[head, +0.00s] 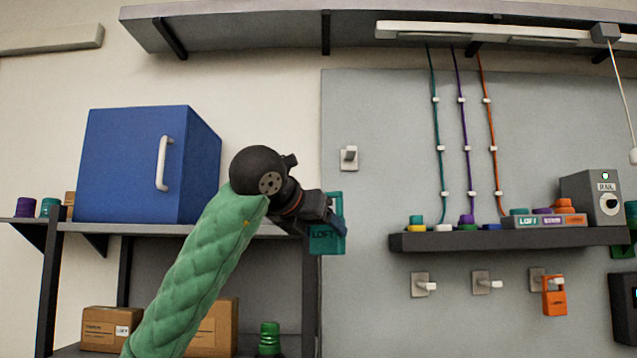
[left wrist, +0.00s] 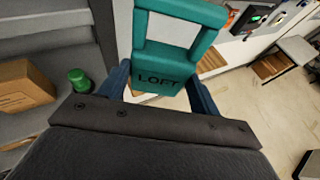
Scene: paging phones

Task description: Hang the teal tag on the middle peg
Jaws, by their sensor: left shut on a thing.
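The teal tag (head: 327,240) reads LOFT and has an open loop at its top. My left gripper (head: 325,222) is shut on it and holds it in the air, left of the pegs. In the left wrist view the tag (left wrist: 165,80) sits between the two fingers (left wrist: 160,85), its loop pointing away from the palm. Three pegs stick out of the grey wall panel below the shelf. The middle peg (head: 487,283) is bare, the left peg (head: 424,286) is bare, and an orange tag (head: 554,297) hangs on the right peg. My right gripper is out of view.
A wall shelf (head: 420,242) with coloured caps and a labelled block stands just above the pegs. Another peg (head: 348,158) sits higher on the panel, bare. A blue cabinet (head: 130,165) and cardboard boxes (head: 112,327) are on the left rack. The panel between the tag and the pegs is clear.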

